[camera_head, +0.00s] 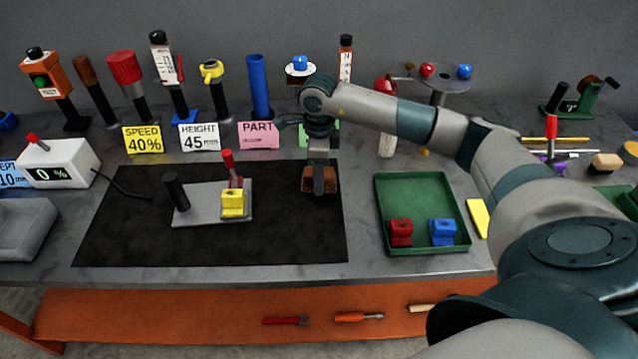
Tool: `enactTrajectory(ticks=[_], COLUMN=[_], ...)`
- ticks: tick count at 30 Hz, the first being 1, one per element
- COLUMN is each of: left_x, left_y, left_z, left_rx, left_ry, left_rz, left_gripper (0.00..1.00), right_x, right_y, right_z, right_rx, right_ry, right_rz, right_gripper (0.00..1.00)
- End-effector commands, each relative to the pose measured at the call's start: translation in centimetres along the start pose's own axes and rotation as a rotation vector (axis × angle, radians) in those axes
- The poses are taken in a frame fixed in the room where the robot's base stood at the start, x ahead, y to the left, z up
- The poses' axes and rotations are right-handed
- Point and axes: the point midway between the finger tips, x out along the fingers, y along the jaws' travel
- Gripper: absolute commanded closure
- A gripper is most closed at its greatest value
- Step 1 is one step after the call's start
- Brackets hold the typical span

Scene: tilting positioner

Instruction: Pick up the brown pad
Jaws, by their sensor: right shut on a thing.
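My right gripper (319,188) points down over the right part of the black mat (280,240). It is shut on the brown pad (307,181), a small brown block that shows on both sides of the fingers. The fingers hide the middle of the pad. I cannot tell whether the pad touches the mat or is slightly above it. My left gripper is not in view.
Left of the pad is a grey plate (205,215) with a yellow block (233,204) and a red-handled clamp (228,160). A green tray (422,190) at right holds a red block (400,232) and a blue block (442,232). Upright tools line the back.

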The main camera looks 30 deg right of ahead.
Motion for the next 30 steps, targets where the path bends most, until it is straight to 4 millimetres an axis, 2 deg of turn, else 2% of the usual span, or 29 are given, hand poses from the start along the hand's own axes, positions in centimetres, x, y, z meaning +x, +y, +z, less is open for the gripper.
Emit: enactTrajectory(ticks=[2, 13, 14, 16, 19, 24, 30], left_x=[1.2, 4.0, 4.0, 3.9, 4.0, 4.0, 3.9], left_y=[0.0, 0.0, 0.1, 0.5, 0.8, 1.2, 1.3], left_z=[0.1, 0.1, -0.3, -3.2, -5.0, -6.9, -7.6], left_rx=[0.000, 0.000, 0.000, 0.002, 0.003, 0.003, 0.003], left_ry=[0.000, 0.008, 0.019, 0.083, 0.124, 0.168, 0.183], left_rz=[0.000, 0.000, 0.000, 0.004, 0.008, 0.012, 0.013], left_gripper=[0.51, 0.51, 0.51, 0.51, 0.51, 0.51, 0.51], right_x=[-1.1, -5.2, -5.6, -6.2, -6.9, -7.9, -8.3], right_y=[-0.2, 3.5, 3.8, 4.2, 4.8, 5.5, 5.8], right_z=[0.0, -6.5, -6.8, -7.6, -8.6, -9.7, -10.2], right_rx=[0.000, 0.000, 0.001, 0.001, 0.000, 0.002, 0.001], right_ry=[-0.003, 0.002, 0.002, 0.000, 0.001, 0.001, 0.001], right_rz=[-0.006, -0.004, -0.004, -0.003, -0.003, -0.002, 0.000], right_gripper=[0.77, 0.77, 0.77, 0.77, 0.77, 0.77, 0.77])
